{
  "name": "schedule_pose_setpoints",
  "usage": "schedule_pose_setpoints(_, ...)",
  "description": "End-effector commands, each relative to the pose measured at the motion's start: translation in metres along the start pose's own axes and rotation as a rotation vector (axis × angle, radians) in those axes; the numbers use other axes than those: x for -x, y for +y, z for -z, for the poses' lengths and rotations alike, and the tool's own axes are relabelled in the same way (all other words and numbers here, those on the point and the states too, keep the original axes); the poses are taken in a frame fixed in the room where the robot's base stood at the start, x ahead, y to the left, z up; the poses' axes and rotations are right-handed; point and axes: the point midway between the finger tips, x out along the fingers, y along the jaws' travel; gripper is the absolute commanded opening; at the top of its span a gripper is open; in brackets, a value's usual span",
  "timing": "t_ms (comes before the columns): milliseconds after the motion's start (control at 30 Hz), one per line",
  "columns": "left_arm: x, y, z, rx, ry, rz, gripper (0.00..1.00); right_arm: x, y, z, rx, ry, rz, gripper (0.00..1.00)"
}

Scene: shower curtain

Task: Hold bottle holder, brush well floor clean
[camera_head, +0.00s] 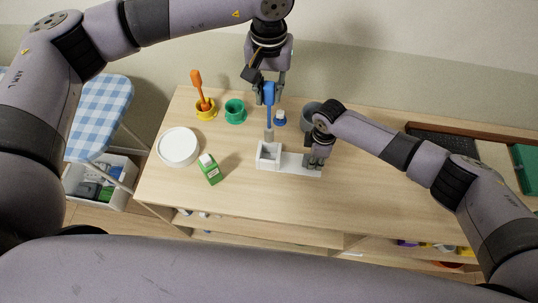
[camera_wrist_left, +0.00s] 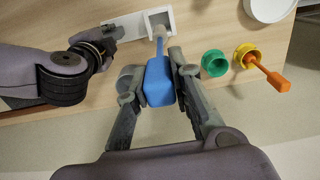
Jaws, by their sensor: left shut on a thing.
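A brush with a blue handle (camera_head: 269,93) hangs upright, bristles down. My left gripper (camera_head: 269,88) is shut on its handle; the handle also shows between the fingers in the left wrist view (camera_wrist_left: 159,82). The white bottle holder (camera_head: 290,170) lies on the table, with a square well (camera_head: 268,152) at its left end. The brush's pale lower end is at the well's opening; how deep it reaches is unclear. My right gripper (camera_head: 318,152) is at the holder's right end, seemingly touching it. Its fingertips are partly hidden. The holder also shows in the left wrist view (camera_wrist_left: 128,27).
Behind are a yellow cup with an orange brush (camera_head: 203,104), a green cup (camera_head: 235,111), a small blue-and-white bottle (camera_head: 280,118) and a grey cup (camera_head: 309,112). The table's front is clear.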

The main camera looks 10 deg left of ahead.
Motion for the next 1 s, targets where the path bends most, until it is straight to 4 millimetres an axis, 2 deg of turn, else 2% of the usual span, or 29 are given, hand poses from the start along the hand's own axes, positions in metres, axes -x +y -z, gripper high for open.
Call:
schedule_pose_setpoints(300,0.0,0.0,0.0,0.0,0.0,0.0,0.0,0.0,0.0,0.0,0.0,0.0,0.0,0.46)
schedule_pose_setpoints(667,0.0,0.0,0.0,0.0,0.0,0.0,0.0,0.005,0.001,0.0,0.0,0.001,-0.001,0.46)
schedule_pose_setpoints(767,0.0,0.0,0.0,0.0,0.0,0.0,0.0,0.018,0.001,0.0,-0.001,0.001,-0.002,0.46)
schedule_pose_setpoints(1000,0.0,0.0,0.0,0.0,0.0,0.0,0.0,0.069,0.001,0.0,0.001,0.003,-0.003,0.46)
